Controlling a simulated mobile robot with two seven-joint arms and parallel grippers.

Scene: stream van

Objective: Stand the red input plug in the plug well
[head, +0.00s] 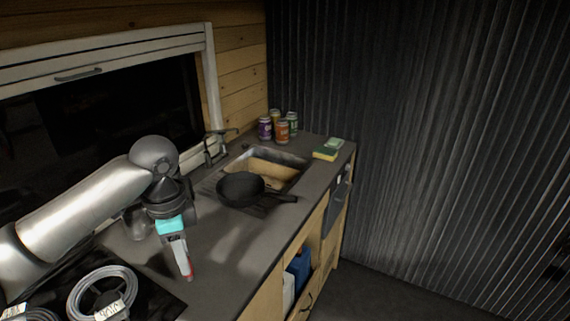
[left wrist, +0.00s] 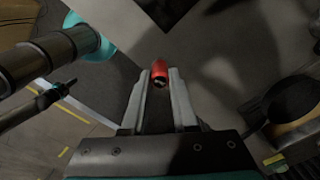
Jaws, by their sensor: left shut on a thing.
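My left gripper (head: 186,268) is over the grey counter, pointing down, with a small red plug (head: 191,276) at its fingertips. In the left wrist view the red plug (left wrist: 159,70) sits between the tips of the two pale fingers of the left gripper (left wrist: 159,80), which are shut on it. The plug's dark end faces the camera. I cannot make out the plug well in either view. My right gripper does not show.
Coiled cables with white labels (head: 102,292) lie on a dark mat at the front left. A black pan (head: 240,188) stands by the sink (head: 285,164). Several cans (head: 282,132) and a sponge (head: 325,154) are at the back. The middle of the counter (head: 235,245) is clear.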

